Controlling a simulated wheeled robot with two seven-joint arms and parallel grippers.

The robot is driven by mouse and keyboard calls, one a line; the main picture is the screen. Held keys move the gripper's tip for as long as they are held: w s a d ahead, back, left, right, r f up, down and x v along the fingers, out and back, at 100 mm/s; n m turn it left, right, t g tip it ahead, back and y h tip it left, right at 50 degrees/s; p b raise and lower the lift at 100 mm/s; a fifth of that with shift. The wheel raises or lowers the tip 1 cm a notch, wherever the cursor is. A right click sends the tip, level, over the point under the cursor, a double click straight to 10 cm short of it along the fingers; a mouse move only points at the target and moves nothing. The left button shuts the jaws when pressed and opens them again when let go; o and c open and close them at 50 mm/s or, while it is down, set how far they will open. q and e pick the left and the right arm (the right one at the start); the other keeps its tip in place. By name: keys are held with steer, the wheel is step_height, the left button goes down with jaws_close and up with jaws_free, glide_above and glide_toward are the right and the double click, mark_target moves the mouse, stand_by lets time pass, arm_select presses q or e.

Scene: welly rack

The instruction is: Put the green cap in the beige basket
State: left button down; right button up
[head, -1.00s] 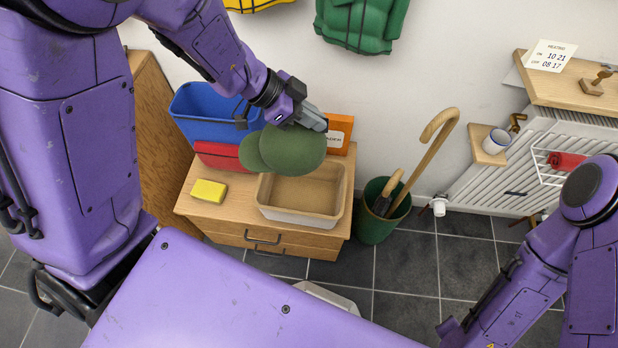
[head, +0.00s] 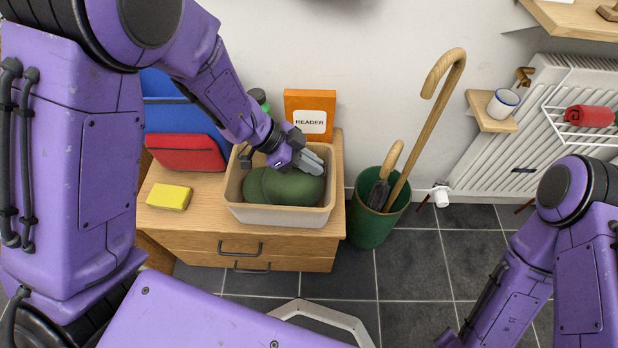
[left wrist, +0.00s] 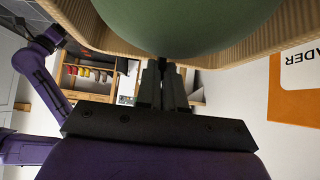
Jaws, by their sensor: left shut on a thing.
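The green cap (head: 292,187) is inside the beige basket (head: 282,216), low between its walls. The basket stands on a small wooden drawer cabinet. My left gripper (head: 313,166) is at the cap's upper right side, within the basket's opening, and is shut on the cap. In the left wrist view the gripper fingers (left wrist: 163,85) meet the edge of the cap (left wrist: 190,22), with the basket wall (left wrist: 75,20) around it. The cap's underside is hidden, so I cannot tell whether it touches the basket floor. My right gripper is not in view; only my right arm shows.
On the cabinet (head: 190,222) are a yellow sponge (head: 169,197), a red case (head: 186,153), a blue container (head: 166,112) and an orange READER box (head: 310,111). A green bin (head: 371,225) with a cane (head: 440,105) stands right of the cabinet. A radiator (head: 520,150) is on the wall.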

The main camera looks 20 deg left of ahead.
mark_target(311, 175)
arm_select(q)
step_height(311, 175, down, 4)
steer(key=shift+f+b, duration=0.25)
steer(key=shift+b, duration=0.6)
steer(key=shift+f, duration=0.1)
steer(key=c, duration=1.3)
jaws_free()
steer(key=shift+o, duration=0.2)
steer(key=p+v, duration=0.4)
steer(key=v, duration=0.7)
steer(key=shift+a+r, duration=0.15)
steer(key=shift+r, duration=0.2)
steer(key=shift+s+a+r, duration=0.1)
steer(key=shift+s+a, duration=0.05)
steer(key=shift+a, duration=0.1)
